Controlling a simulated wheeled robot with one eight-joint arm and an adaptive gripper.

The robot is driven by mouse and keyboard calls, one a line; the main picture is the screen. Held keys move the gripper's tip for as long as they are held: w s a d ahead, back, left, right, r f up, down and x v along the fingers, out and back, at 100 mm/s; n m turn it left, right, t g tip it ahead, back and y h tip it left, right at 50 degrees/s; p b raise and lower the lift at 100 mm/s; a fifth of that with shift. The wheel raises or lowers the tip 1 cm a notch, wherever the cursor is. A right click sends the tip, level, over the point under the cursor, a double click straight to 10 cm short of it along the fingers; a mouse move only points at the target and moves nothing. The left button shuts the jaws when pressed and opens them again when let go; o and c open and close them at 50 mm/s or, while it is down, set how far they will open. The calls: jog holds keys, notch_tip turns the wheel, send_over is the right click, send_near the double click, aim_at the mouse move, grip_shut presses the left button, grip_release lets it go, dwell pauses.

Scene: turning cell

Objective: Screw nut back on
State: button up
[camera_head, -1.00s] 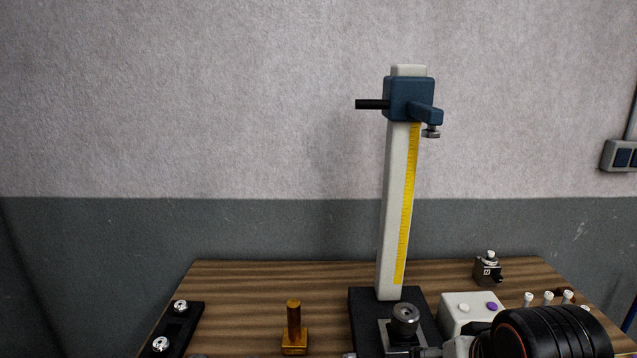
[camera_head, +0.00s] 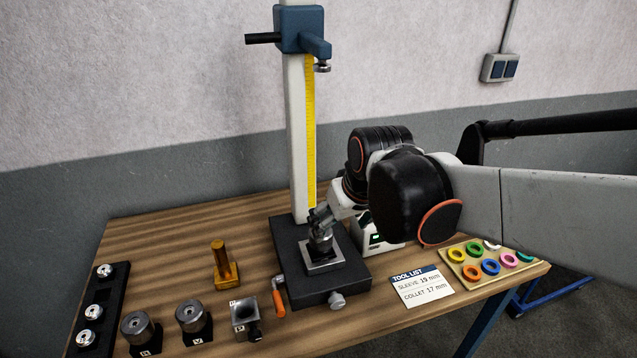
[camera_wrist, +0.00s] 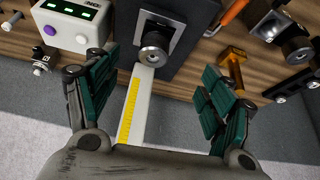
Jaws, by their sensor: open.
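A round steel nut-like part with a hole in its top (camera_wrist: 154,52) sits upright on the square plate of the dark stand, in the upper middle of the wrist view. In the head view the stand (camera_head: 355,275) carries a tall white column (camera_head: 301,140) with a yellow scale. I cannot tell whether the part is nut or holder.
Two steel cylinders (camera_head: 138,327) (camera_head: 191,314), a square block (camera_head: 244,312) and a brass post (camera_head: 221,262) stand left of the stand. A black strip (camera_head: 117,290) holds silver round pieces. Coloured rings lie in a tray (camera_head: 453,252) beside a tool list card (camera_head: 421,288).

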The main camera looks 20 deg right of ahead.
jog(key=p, duration=0.2)
send_over(326, 244)
jog(key=s, duration=0.3)
jog(key=w, duration=0.1)
jog(key=shift+n+g, duration=0.3)
jog(key=shift+g, duration=0.2)
jog(key=b+x, duration=0.3)
jog(key=x, duration=1.1)
jog(key=shift+f+b, duration=0.15)
jog(key=shift+b, duration=0.15)
jog(key=c, duration=1.2)
jog(key=m, duration=0.2)
jog(key=m+h, duration=0.1)
jog(key=m, duration=0.2)
jog(key=shift+h+b, duration=0.3)
jog(key=shift+b, duration=0.05)
jog(key=shift+c, duration=0.2)
jog(key=m, duration=0.2)
jog(key=m+h, duration=0.1)
jog(key=m, duration=0.1)
jog(key=shift+d+g+h, duration=0.1)
jog(key=shift+g+h, duration=0.2)
jog(key=shift+g, duration=0.1)
